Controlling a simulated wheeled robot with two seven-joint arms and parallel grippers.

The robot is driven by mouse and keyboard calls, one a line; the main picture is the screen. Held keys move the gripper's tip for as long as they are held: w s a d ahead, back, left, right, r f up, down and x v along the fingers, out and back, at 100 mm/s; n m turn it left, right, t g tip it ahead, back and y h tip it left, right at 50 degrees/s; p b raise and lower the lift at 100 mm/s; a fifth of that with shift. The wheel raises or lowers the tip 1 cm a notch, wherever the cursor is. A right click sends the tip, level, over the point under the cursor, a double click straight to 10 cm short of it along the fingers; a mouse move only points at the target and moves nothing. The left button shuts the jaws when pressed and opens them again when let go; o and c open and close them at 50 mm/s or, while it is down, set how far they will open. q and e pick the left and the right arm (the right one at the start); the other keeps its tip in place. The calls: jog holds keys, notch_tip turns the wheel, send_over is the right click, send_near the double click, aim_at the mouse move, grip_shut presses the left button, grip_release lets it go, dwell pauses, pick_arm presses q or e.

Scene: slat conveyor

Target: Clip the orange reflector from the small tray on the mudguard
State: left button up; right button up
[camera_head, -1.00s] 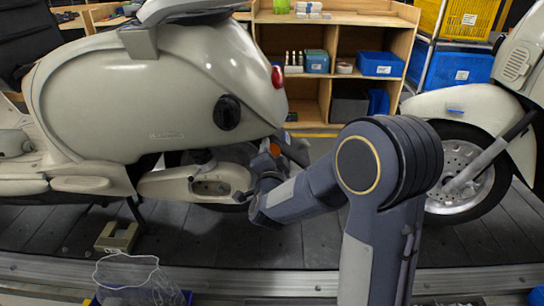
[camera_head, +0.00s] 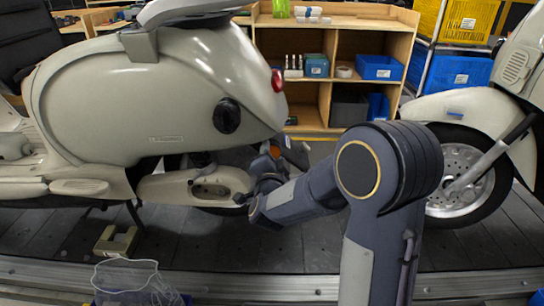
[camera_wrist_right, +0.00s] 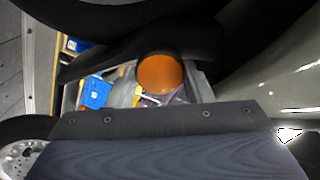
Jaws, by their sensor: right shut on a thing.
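The orange reflector (camera_wrist_right: 160,74) is a round disc in the jaws of my right gripper in the right wrist view. In the head view only a small orange patch of it shows beside my right gripper (camera_head: 268,160), at the tail of the cream scooter (camera_head: 150,95). The dark mudguard (camera_head: 295,152) is behind and right of the gripper, below the red tail light (camera_head: 277,80). Whether the reflector touches the mudguard cannot be told. My right gripper is shut on the reflector; its fingertips are mostly hidden in the head view. My left gripper is out of view. I cannot make out the small tray.
A second cream scooter (camera_head: 470,105) stands at the right. A wooden shelf (camera_head: 345,22) with blue bins is behind. My right forearm crosses the middle.

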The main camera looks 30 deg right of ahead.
jog(key=o, duration=1)
